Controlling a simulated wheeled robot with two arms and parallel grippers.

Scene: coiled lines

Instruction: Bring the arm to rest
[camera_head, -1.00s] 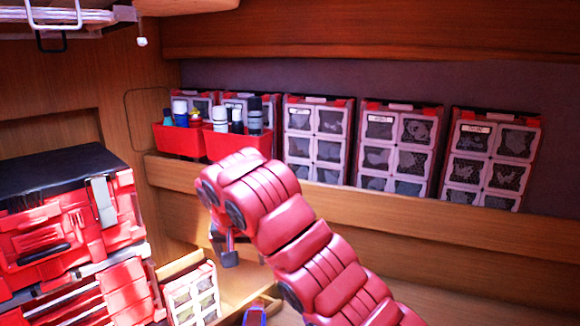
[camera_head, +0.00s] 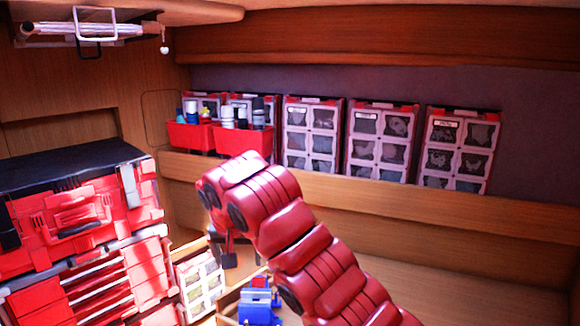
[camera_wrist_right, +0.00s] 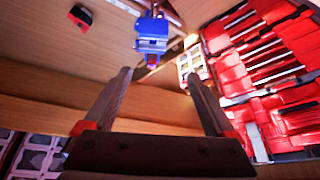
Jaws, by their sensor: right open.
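My right arm, red and segmented, reaches up from the bottom of the head view and bends over at its top. My right gripper (camera_head: 228,252) hangs below that bend, dark and partly hidden by the arm. In the right wrist view my right gripper (camera_wrist_right: 159,76) has its two fingers well apart, with nothing between them. Beyond the fingertips are a wooden surface and a blue object; the gripper is not touching the blue object. My left arm and left gripper do not show.
A blue vise-like object (camera_head: 260,302) stands low in front. Red tool chests (camera_head: 85,225) fill the left. Red bins (camera_head: 243,139) with bottles and several panelled cases (camera_head: 380,142) line the back shelf (camera_head: 420,200). A small red-and-black object (camera_wrist_right: 80,16) lies on wood.

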